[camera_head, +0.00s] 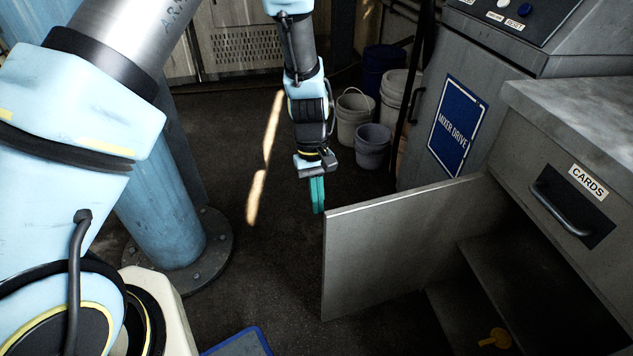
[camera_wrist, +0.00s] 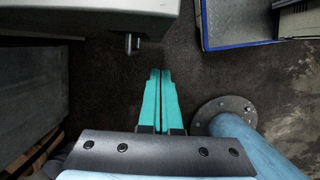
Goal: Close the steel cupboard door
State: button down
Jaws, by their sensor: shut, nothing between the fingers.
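The steel cupboard door (camera_head: 400,245) is a plain grey panel in the head view. It stands wide open, reaching left from the cupboard under the CARDS drawer (camera_head: 575,205). My gripper (camera_head: 318,210) points down with its teal fingers together and empty. In the head view its tips appear just left of the top corner of the door's free edge; I cannot tell whether they touch it. In the wrist view the fingers (camera_wrist: 160,72) are shut over dark floor. A grey surface (camera_wrist: 80,15) fills the top left there; I cannot tell which part it is.
The open cupboard shows dark shelves with a small yellow object (camera_head: 496,339). The MIXER DRIVE cabinet (camera_head: 470,85) and several buckets (camera_head: 373,145) stand behind. A blue column (camera_head: 160,220) on a bolted base is at left. A blue-edged tray (camera_head: 240,345) lies in front. Floor between is clear.

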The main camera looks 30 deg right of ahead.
jog(key=shift+s+a+f+p, duration=0.15)
jog(key=shift+s+a, duration=0.1)
jog(key=shift+s, duration=0.75)
jog(key=shift+s+a+p, duration=0.15)
jog(key=shift+s+a, duration=0.1)
jog(key=shift+s, duration=0.75)
jog(key=shift+s, duration=0.1)
